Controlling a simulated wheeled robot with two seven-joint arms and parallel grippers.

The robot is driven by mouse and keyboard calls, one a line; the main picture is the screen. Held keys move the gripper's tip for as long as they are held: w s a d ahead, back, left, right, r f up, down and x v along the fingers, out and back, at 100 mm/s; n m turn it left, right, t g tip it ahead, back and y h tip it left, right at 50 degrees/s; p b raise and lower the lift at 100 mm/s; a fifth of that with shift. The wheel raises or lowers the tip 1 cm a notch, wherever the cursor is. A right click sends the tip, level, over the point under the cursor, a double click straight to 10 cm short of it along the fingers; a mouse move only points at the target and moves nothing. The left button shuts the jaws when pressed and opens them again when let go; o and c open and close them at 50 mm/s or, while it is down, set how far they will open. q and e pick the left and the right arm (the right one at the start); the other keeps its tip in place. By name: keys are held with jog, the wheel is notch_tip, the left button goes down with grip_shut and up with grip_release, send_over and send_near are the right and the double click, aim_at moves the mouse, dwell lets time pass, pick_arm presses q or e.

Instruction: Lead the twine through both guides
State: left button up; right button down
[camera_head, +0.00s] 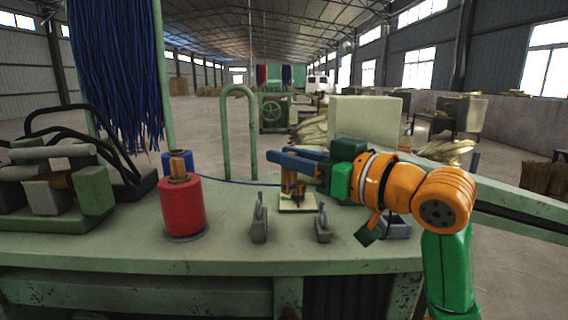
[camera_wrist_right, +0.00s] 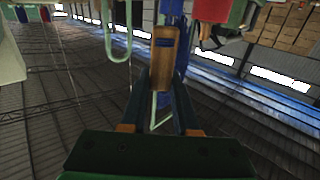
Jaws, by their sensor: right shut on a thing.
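My right gripper (camera_head: 280,160) reaches in from the right above the green table. It is shut on a small wooden piece (camera_head: 292,181), which hangs upright from the jaws over a pale square plate (camera_head: 298,207). In the right wrist view the wooden piece (camera_wrist_right: 163,62) sits between the fingers (camera_wrist_right: 164,110). A blue twine (camera_head: 235,182) runs from near the blue spool (camera_head: 178,159) towards the held piece; its end there is hard to make out. The two grey guides, the left one (camera_head: 259,222) and the right one (camera_head: 322,224), stand in front of the plate. My left gripper is not seen.
A red spool (camera_head: 183,208) stands left of the guides. A green arch (camera_head: 226,130) rises behind the table (camera_head: 130,247). A machine with rollers (camera_head: 60,190) and hanging blue strands (camera_head: 115,80) fill the left. The table front near the guides is clear.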

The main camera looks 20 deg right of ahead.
aim_at(293, 184)
jog(key=shift+f, duration=0.1)
jog(key=shift+f+b, duration=1.9)
jog(key=shift+f, duration=0.25)
notch_tip(293, 184, up, 3)
jog(key=p, duration=0.2)
jog(key=shift+f+p, duration=0.2)
jog(key=shift+p, duration=0.15)
jog(key=shift+f, duration=0.15)
jog(key=shift+w+d, duration=0.1)
jog(key=shift+d, duration=0.25)
jog(key=d+p, duration=0.1)
jog(key=d, duration=1.2)
jog(key=shift+w+d, duration=0.25)
jog(key=shift+d, duration=0.15)
jog(key=shift+a+f, duration=0.1)
